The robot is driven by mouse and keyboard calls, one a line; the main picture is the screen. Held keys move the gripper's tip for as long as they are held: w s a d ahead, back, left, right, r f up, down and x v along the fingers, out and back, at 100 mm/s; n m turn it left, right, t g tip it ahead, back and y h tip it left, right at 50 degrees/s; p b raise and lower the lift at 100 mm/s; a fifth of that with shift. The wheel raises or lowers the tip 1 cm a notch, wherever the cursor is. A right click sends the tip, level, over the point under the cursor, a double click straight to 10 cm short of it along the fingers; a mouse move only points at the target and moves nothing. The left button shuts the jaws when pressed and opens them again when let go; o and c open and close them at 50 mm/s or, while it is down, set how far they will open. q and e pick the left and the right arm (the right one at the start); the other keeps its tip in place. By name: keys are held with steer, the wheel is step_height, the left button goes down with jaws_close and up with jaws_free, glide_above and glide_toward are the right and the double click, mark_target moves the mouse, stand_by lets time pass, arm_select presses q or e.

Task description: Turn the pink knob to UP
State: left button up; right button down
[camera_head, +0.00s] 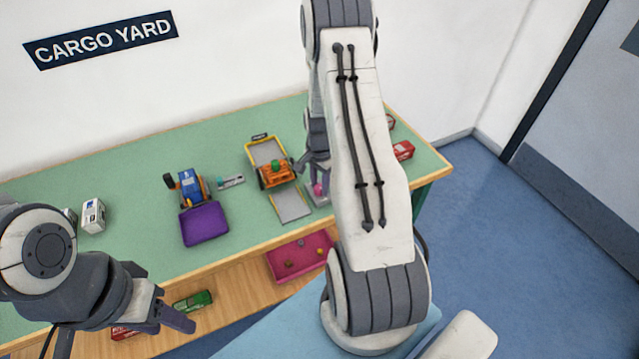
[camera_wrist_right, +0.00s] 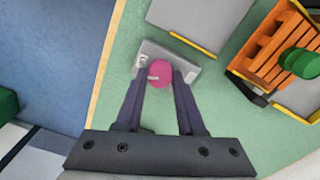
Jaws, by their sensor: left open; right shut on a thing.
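The pink knob (camera_wrist_right: 160,73) sits on a small grey base plate (camera_wrist_right: 183,62) on the green table. My right gripper (camera_wrist_right: 158,84) is shut on the pink knob, one finger on each side of it. In the head view the pink knob (camera_head: 318,189) shows just left of my right arm, with the right gripper (camera_head: 317,172) above it. The label marks on the plate are too small to read. My left gripper (camera_head: 178,325) is open and empty in front of the table at the lower left.
Near the knob stand an orange crane (camera_head: 276,173) in a yellow-edged grey bay and a grey pad (camera_head: 291,205). Further left are a blue crane (camera_head: 187,186), a purple container (camera_head: 204,224) and white boxes (camera_head: 92,215). A pink tray (camera_head: 284,253) lies below the table front.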

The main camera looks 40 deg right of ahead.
mark_target(320, 187)
steer(key=shift+w+d+r+m, duration=0.1)
steer(key=shift+d+m, duration=0.05)
steer(key=shift+m, duration=1.95)
steer(key=c, duration=0.5)
jaws_free()
step_height(320, 187, up, 10)
steer(key=shift+r+b, duration=0.2)
steer(key=shift+b, duration=0.3)
